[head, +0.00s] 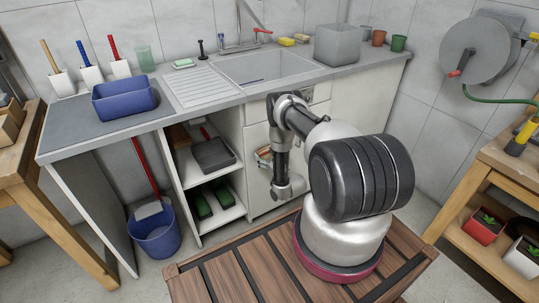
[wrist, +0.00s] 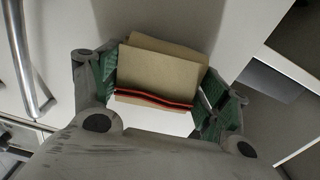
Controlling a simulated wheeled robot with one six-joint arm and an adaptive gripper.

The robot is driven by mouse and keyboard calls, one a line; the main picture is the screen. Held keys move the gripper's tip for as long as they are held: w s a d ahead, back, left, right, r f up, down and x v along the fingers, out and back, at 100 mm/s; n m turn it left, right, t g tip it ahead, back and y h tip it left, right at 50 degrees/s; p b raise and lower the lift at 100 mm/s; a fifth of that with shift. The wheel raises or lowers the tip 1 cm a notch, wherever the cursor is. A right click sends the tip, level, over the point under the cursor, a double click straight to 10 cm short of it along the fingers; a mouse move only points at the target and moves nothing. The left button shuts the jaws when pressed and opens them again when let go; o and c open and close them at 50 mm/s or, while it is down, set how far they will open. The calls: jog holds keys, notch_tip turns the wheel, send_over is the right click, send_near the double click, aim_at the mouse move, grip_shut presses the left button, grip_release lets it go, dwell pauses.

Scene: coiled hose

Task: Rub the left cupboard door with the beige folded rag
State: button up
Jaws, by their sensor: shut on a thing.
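The beige folded rag (wrist: 158,72) is between the fingers of my gripper (wrist: 160,92) in the wrist view. In the head view the left cupboard door (head: 259,196) is white, right of the open shelves and under the sink, partly hidden by my arm. Its metal handle seems to be the bar (wrist: 24,55) at the left in the wrist view. My arm partly hides the gripper in the head view.
Open shelves (head: 222,216) with a grey tray (head: 212,155) and green items adjoin the door. A blue bucket (head: 155,236) stands on the floor. A blue basin (head: 124,99) sits on the counter. Wooden benches flank both sides.

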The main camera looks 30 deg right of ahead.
jog(key=shift+w+a+r, duration=0.1)
jog(key=shift+w+a, duration=0.05)
jog(key=shift+a, duration=0.3)
jog(key=shift+w+a+r, duration=0.1)
jog(key=shift+a, duration=0.35)
jog(key=shift+s, duration=0.1)
jog(key=shift+s+d+f, duration=0.1)
jog(key=shift+s, duration=1.4)
jog(key=shift+s+d+f, duration=0.1)
jog(key=shift+s, duration=1.4)
jog(key=s, duration=0.3)
